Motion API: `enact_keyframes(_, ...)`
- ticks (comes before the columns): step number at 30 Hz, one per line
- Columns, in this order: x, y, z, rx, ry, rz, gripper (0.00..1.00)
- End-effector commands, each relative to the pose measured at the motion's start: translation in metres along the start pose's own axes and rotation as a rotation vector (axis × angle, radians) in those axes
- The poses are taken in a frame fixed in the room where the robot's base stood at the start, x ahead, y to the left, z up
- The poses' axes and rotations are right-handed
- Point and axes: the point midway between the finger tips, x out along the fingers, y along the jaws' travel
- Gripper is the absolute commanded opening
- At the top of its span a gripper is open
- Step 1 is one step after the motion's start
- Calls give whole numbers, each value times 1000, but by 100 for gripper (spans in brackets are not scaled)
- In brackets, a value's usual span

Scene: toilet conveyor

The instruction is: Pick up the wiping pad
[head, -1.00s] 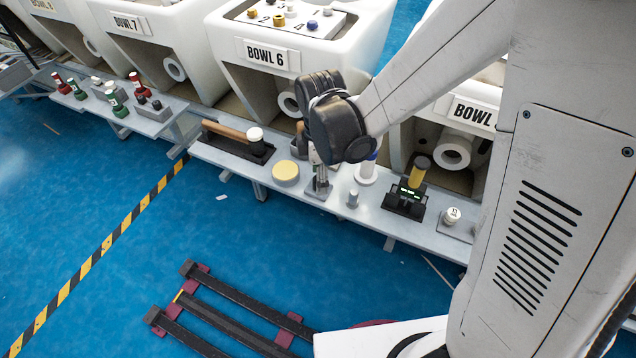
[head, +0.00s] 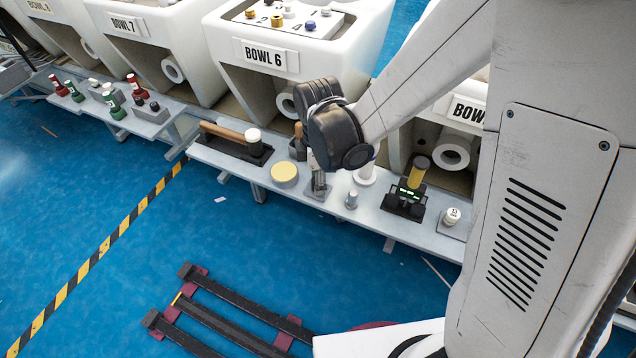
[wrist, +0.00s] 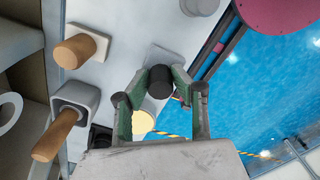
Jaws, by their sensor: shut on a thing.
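My gripper (wrist: 158,98) points down over the bench in front of bowl 6. In the wrist view its green-sided fingers are shut on a dark-topped, light grey cylinder (wrist: 160,75). This cylinder stands over a small grey plate (wrist: 161,54). In the head view my wrist hides most of it. I cannot tell whether it is the wiping pad's handle; no pad face shows on it. A flat round yellow disc (head: 285,173) lies on the bench just left of my gripper. It shows partly behind the fingers in the wrist view (wrist: 143,122).
The grey bench (head: 230,167) also holds a black tray with a wooden-handled tool (head: 225,135), a small grey peg (head: 351,200), a black device with a yellow cylinder (head: 417,172) and a small white jar (head: 452,216). Bowl 6 (head: 335,50) stands close behind.

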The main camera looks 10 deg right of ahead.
Motion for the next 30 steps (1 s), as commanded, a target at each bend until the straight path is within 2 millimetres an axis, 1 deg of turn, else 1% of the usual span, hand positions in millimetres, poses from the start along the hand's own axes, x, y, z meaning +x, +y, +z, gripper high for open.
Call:
enact_keyframes(5, -11, 0, 0, 0, 0, 0, 0)
enact_keyframes(8, -25, 0, 0, 0, 0, 0, 0)
enact_keyframes(11, -46, 0, 0, 0, 0, 0, 0)
enact_keyframes(18, -76, -40, -39, -6, 0, 0, 0)
enact_keyframes(24, -96, -67, -65, -7, 0, 0, 0)
enact_keyframes(27, -103, -76, -73, -7, 0, 0, 0)
enact_keyframes(30, -107, -81, -79, -5, 0, 0, 0)
